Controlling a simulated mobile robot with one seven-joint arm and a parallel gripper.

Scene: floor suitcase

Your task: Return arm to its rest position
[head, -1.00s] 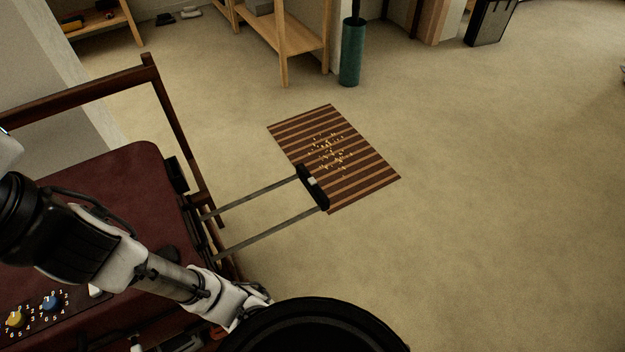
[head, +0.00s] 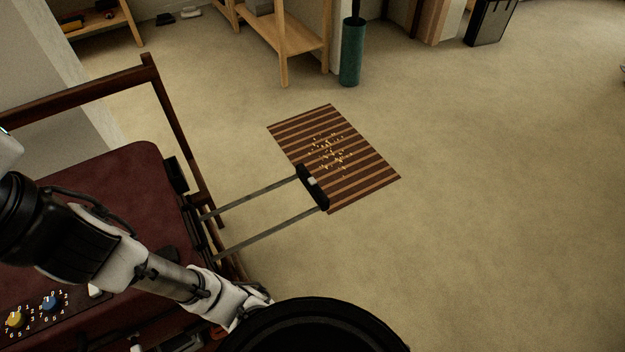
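My white and black arm (head: 165,275) crosses the lower left of the head view, over a dark red suitcase (head: 95,190). It runs down and right to white links beside a round black shape at the bottom edge. My gripper's fingers do not show, and I cannot tell whether they hold anything. The suitcase's pull handle (head: 312,187) is extended on two metal rods to the right, its black grip over the edge of a striped mat. A yellow dial (head: 15,319) and a blue dial (head: 51,300) with numbers sit at the lower left.
A dark wooden frame (head: 175,120) stands around the suitcase. The striped mat (head: 375,175) has scattered yellowish bits on it. A wooden shelf (head: 292,37), a teal cylinder (head: 351,55) and a black case (head: 490,22) stand at the back. The carpet on the right is clear.

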